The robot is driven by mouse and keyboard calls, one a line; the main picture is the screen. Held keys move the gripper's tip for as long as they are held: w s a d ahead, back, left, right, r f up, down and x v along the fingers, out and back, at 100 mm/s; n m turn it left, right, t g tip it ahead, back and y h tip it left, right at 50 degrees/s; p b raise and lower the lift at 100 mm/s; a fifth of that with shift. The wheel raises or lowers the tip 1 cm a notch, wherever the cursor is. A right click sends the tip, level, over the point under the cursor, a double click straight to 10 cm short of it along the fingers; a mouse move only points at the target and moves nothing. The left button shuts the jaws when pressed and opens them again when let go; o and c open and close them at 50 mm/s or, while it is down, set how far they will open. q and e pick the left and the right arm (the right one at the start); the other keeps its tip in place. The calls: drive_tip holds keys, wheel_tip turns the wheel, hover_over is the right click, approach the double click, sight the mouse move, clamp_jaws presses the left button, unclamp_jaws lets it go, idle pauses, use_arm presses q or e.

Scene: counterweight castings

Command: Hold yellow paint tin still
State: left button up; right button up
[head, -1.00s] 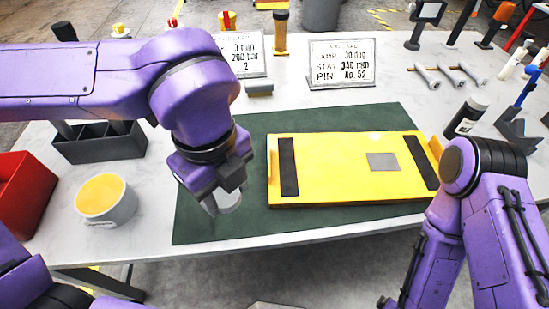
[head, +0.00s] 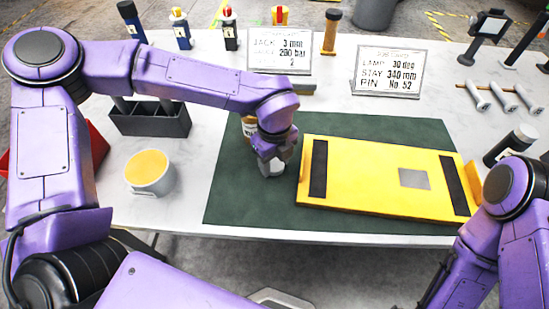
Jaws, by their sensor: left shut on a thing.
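A white tin with a yellow top (head: 148,172) stands upright on the table at left. It is apart from my left gripper. My left gripper (head: 274,168) is low over the left part of the green mat, just left of the yellow board. It is shut on a small pale thing, mostly hidden by the fingers, so I cannot tell what it is. A brown and white container (head: 249,127) shows partly behind the gripper. My right arm enters at the lower right, but its gripper is out of view.
The yellow board with black strips (head: 375,180) lies on the green mat (head: 240,208). A dark divided bin (head: 150,120) stands behind the tin. Two sign cards (head: 388,72) and several bottles stand at the back. A dark cylinder (head: 508,145) lies at right.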

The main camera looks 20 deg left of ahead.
sight(274, 164)
use_arm(q)
drive_tip(key=shift+s+f+b, duration=0.3)
drive_tip(key=shift+f+b, duration=0.15)
drive_tip(key=shift+f, duration=0.15)
drive_tip(key=o, duration=0.8)
drive_tip(key=shift+a, duration=0.1)
drive_tip(key=shift+c, duration=0.2)
drive_tip(key=o, duration=0.4)
drive_tip(key=shift+f, duration=0.1)
drive_tip(key=shift+d, duration=0.2)
drive_tip(key=shift+f, duration=0.1)
drive_tip(key=shift+s, duration=0.1)
wheel_tip(274, 164, up, 14)
drive_tip(key=shift+w+a, duration=0.15)
drive_tip(key=shift+w, duration=0.2)
